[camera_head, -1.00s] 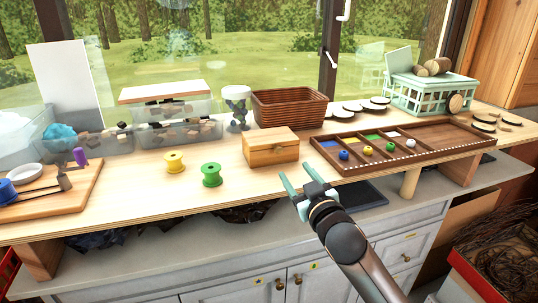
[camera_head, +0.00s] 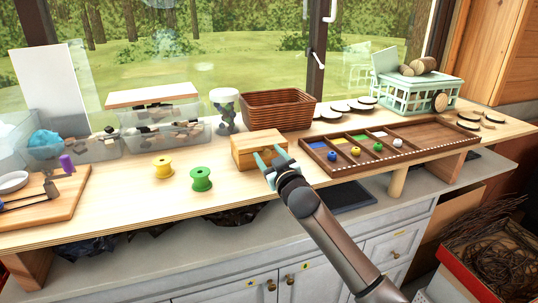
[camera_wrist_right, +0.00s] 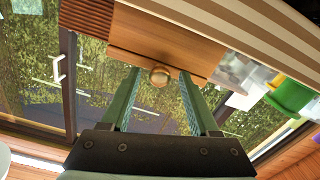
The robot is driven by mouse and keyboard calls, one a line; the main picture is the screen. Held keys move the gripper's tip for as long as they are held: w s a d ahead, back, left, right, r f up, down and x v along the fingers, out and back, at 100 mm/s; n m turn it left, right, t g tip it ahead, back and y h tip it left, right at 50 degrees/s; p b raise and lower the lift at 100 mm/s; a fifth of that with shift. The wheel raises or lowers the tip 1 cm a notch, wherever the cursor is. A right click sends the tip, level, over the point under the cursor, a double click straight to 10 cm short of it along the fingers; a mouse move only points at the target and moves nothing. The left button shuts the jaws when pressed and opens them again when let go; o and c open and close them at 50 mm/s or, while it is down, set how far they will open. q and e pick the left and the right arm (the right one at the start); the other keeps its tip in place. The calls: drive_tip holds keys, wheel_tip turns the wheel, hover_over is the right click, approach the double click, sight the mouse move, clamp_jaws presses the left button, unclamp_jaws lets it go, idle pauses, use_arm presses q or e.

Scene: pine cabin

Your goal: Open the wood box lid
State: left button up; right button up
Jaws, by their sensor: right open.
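The wood box (camera_head: 243,151) sits on the pine shelf, and its lid (camera_head: 259,138) is closed. A round wooden knob (camera_wrist_right: 159,76) on the box's front shows in the right wrist view, where the box (camera_wrist_right: 165,42) appears upside down. My right gripper (camera_head: 268,157) is open at the front of the box. In the wrist view its two green fingers (camera_wrist_right: 160,88) stand on either side of the knob, apart from it. In the head view the fingers cover part of the box's front. My left gripper is not in view.
A yellow spool (camera_head: 162,167) and a green spool (camera_head: 201,179) stand left of the box. A wicker basket (camera_head: 278,108) is behind it. A sectioned wooden tray (camera_head: 420,146) with several small coloured balls lies close on the right.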

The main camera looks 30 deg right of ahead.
clamp_jaws()
idle(0.5)
idle(0.9)
